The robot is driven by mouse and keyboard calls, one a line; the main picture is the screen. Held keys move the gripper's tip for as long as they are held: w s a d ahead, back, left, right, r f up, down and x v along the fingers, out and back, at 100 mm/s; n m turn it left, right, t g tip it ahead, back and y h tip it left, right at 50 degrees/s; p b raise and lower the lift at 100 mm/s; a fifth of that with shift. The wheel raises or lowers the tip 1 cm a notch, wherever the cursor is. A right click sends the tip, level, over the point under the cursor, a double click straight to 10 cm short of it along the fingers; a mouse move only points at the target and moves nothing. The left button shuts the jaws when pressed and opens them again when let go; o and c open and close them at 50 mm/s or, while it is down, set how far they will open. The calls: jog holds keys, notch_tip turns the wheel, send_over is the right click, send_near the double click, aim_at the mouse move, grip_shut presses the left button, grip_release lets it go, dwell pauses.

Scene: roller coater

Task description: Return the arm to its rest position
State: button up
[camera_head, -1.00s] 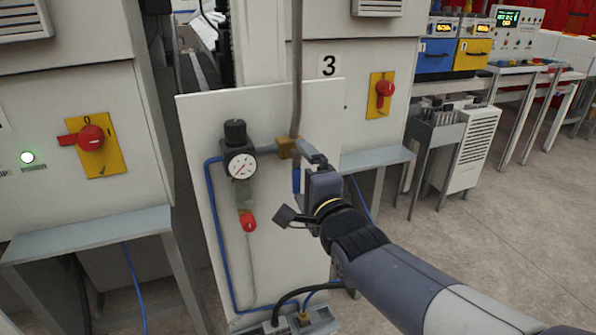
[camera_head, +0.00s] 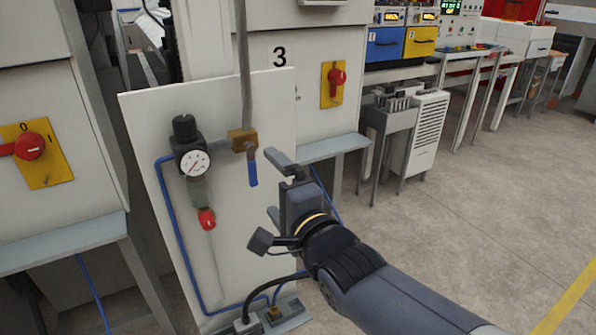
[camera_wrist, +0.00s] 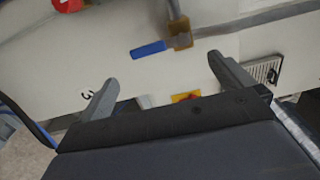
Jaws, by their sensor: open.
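My gripper (camera_head: 277,188) is open and empty, in front of the right part of the white panel (camera_head: 150,130). In the wrist view its two fingers (camera_wrist: 165,82) stand wide apart with nothing between them. A brass valve (camera_head: 243,140) with a blue lever (camera_head: 252,172) is on the panel, up and to the left of my gripper. The lever hangs down in the head view. In the wrist view the blue lever (camera_wrist: 148,49) lies beyond the fingers, apart from them.
A pressure gauge (camera_head: 195,162) and a red-ended fitting (camera_head: 206,219) are on the panel. Red rotary switches (camera_head: 337,76) on yellow plates are on the cabinets. A grey side table (camera_head: 388,119) stands right of the panel. Open floor (camera_head: 470,220) lies to the right.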

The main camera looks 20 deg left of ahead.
aim_at(253, 161)
jog(key=shift+p+x, duration=0.75)
jog(key=shift+x, duration=4.6)
jog(key=shift+d, duration=0.1)
